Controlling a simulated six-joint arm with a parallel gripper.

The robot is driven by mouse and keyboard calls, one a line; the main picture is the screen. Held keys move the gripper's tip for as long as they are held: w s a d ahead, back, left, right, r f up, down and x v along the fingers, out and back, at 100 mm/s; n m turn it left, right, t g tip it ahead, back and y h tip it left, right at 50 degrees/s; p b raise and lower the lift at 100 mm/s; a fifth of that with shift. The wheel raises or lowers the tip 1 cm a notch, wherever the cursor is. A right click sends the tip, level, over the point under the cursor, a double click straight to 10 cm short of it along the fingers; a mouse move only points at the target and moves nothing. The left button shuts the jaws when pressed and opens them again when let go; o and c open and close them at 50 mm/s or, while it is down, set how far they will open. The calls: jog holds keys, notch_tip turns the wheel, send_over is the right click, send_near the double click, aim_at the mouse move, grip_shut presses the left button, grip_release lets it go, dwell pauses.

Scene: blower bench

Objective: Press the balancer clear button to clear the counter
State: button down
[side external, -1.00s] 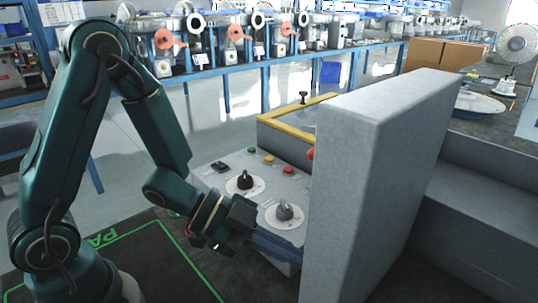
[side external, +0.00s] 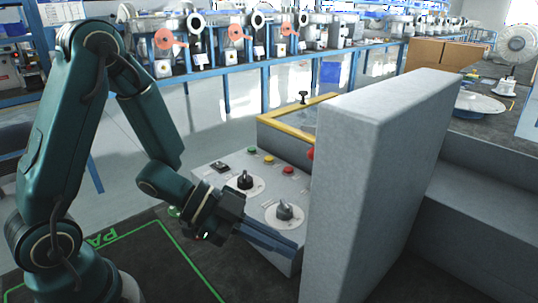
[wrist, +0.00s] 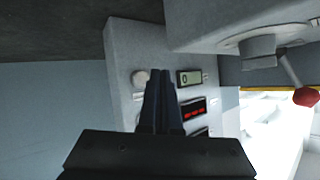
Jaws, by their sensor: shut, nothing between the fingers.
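In the wrist view my gripper (wrist: 160,75) is shut and empty, its fingertips in front of a light grey panel (wrist: 120,50). Another round part below the pale button is partly hidden by the fingers. No label is readable, so I cannot tell which button is the balancer clear. In the side view my gripper (side external: 288,247) points right, past the front of the control box; contact cannot be told.
The sloped control box top carries a black knob (side external: 245,181), a grey knob (side external: 284,211), and green (side external: 252,149), yellow (side external: 269,160) and red (side external: 288,170) buttons. A tall grey block (side external: 375,170) stands close right of my fingers. A yellow-edged frame (side external: 285,118) lies behind.

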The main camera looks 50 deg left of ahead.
jog(key=shift+a, duration=1.95)
jog(key=w+a+r+n+t+y, duration=0.2)
jog(key=a+r+n+t+y, duration=0.15)
jog(key=r, duration=0.35)
jog(key=w+a+r+n+t+y, duration=0.2)
jog(key=a+r+t+y, duration=0.1)
jog(key=r+y, duration=0.3)
jog(key=s+f+n+g, duration=0.2)
jog(key=s+n+g, duration=0.2)
jog(key=s, duration=0.3)
jog(key=s+d+f+n+g, duration=0.1)
jog(key=s+f+n+g, duration=0.2)
jog(key=s, duration=0.5)
jog(key=shift+n+g, duration=0.35)
jog(key=shift+g, duration=0.4)
